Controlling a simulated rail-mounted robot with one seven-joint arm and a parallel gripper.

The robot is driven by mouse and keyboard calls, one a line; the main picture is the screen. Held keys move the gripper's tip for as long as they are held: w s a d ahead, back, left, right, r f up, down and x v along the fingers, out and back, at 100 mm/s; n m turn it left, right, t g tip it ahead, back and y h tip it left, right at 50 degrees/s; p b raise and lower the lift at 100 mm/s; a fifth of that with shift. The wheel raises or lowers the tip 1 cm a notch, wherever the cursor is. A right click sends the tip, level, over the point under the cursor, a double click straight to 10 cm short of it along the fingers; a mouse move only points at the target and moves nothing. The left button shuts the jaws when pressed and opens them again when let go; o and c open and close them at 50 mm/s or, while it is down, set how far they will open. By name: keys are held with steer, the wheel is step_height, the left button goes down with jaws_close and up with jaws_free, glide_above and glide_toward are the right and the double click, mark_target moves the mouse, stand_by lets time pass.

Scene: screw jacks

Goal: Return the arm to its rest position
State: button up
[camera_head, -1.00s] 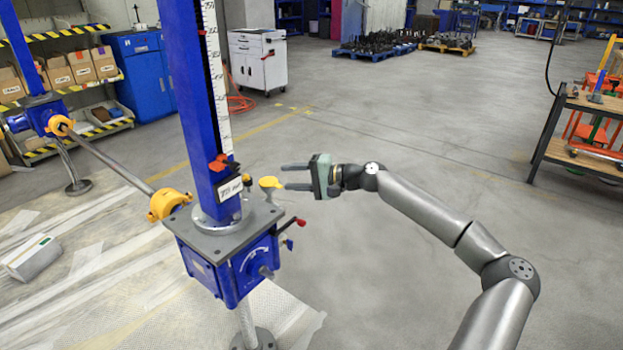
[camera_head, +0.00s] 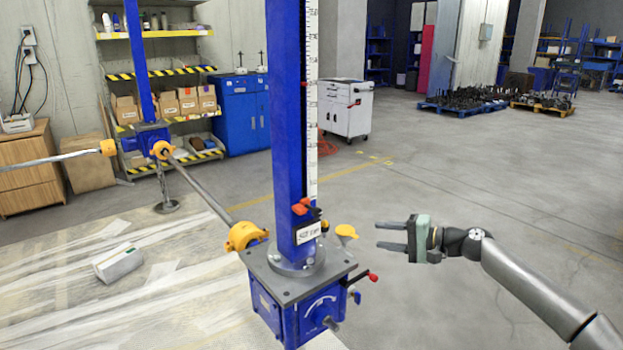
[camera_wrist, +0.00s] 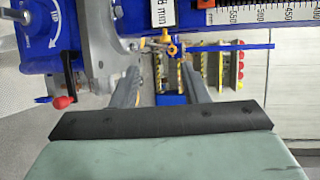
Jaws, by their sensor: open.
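My gripper (camera_head: 379,236) is open and empty, to the right of the near blue screw jack (camera_head: 290,120) with its white scale. Its two fingers point left toward the jack, with a gap of floor between them and the yellow knob (camera_head: 346,232). The red-tipped lever (camera_head: 373,278) sits below the fingers, on the right of the jack's blue gearbox (camera_head: 290,310). In the wrist view the open fingers (camera_wrist: 158,85) show beyond the gripper body, with the gearbox (camera_wrist: 50,30) and red lever knob (camera_wrist: 63,102) at upper left.
A shaft (camera_head: 203,191) joins the near jack to a second jack (camera_head: 150,135) at the back left. A white box (camera_head: 118,263) lies on the floor sheeting. A white cabinet (camera_head: 346,108) and blue cabinet (camera_head: 242,112) stand behind.

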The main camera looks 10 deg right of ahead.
steer(key=s+a+f+n+g+h+p, duration=0.1)
steer(key=s+a+f+n+g+h, duration=0.25)
steer(key=a, duration=0.65)
steer(key=s+a+f+n+g+p, duration=0.1)
steer(key=s+a+f+n+g, duration=0.1)
steer(key=s+a+f+g, duration=0.5)
steer(key=s+a+f+n+h+p, duration=0.2)
steer(key=s+a+h, duration=0.2)
steer(key=a, duration=0.1)
steer(key=s+d+r+t+h+p, duration=0.1)
steer(key=s+d+r+h+p, duration=0.1)
steer(key=s+d+r, duration=0.2)
steer(key=s+d+r+t+h+p, duration=0.1)
steer(key=s+d+r+h+p, duration=0.2)
steer(key=s+r, duration=0.8)
steer(key=s+d, duration=0.1)
steer(key=s, duration=0.6)
steer(key=shift+s+n, duration=0.35)
steer(key=shift+d, duration=0.1)
